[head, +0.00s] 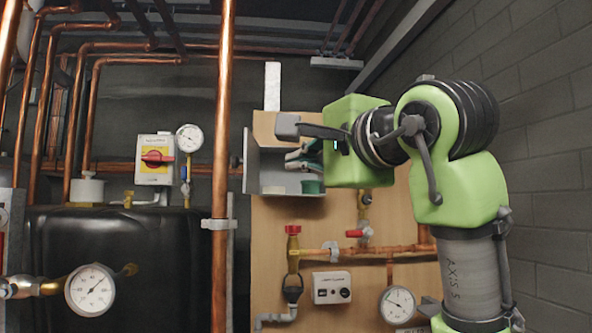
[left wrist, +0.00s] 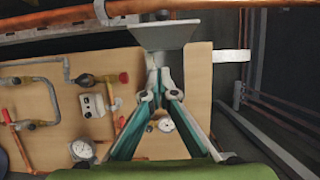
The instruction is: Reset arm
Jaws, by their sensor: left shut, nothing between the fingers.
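My left arm, green with dark joints, fills the right side of the head view. Its gripper (head: 296,160) points left in front of a grey open-sided box (head: 252,165) on the wooden board. Whether the fingers touch the box or are inside it, I cannot tell. In the left wrist view the two teal-and-grey fingers of the gripper (left wrist: 157,84) converge to a point and are shut with nothing between them. A grey plate (left wrist: 165,35) lies just beyond the fingertips in that view. My right gripper is in neither view.
A vertical copper pipe (head: 222,150) stands left of the board. The wooden board (head: 268,235) carries a red-capped valve (head: 293,230), a white control box (head: 332,287) and a gauge (head: 397,304). A red-switch box (head: 156,160) and black tank (head: 110,245) are left. A brick wall (head: 545,130) is right.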

